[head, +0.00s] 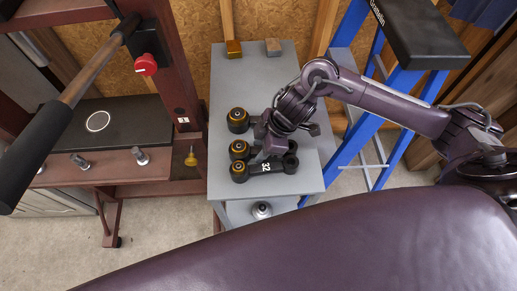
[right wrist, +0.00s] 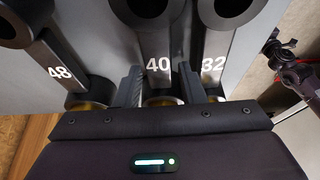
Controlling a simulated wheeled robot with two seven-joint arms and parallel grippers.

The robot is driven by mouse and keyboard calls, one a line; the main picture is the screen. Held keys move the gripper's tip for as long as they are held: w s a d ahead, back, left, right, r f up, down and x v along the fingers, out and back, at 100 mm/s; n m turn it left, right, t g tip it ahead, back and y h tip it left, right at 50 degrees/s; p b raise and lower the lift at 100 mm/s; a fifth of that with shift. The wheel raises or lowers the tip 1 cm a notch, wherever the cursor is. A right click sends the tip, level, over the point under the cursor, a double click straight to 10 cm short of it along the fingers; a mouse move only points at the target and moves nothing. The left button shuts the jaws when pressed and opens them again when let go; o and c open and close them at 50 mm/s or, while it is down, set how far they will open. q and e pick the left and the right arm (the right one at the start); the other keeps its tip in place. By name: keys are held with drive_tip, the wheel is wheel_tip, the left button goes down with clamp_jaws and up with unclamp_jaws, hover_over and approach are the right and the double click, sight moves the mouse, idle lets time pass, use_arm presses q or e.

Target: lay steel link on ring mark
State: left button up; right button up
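Three dark steel links lie side by side on the grey bench (head: 283,72), numbered 48 (right wrist: 55,66), 40 (right wrist: 157,55) and 32 (right wrist: 213,55) in the right wrist view. Each has a brass-coloured end and a black ring end. The link marked 32 (head: 262,168) is nearest in the head view. My right gripper (head: 262,151) is down over the middle link. In the right wrist view its fingers (right wrist: 160,86) stand on either side of the 40 link, apart from it as far as I see. The pale ring mark (head: 97,121) is bare on the black plate (head: 122,112) at left.
A red frame with a red button (head: 146,65) and a long black-gripped lever (head: 40,145) rises between plate and bench. Two small blocks (head: 234,48) sit at the bench's far edge. A blue ladder (head: 378,125) stands at right.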

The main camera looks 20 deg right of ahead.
drive_tip(key=c, duration=0.7)
use_arm(q)
drive_tip(key=shift+w, duration=0.35)
use_arm(e)
clamp_jaws()
drive_tip(key=shift+w+r, duration=0.1)
drive_tip(key=shift+r, duration=0.15)
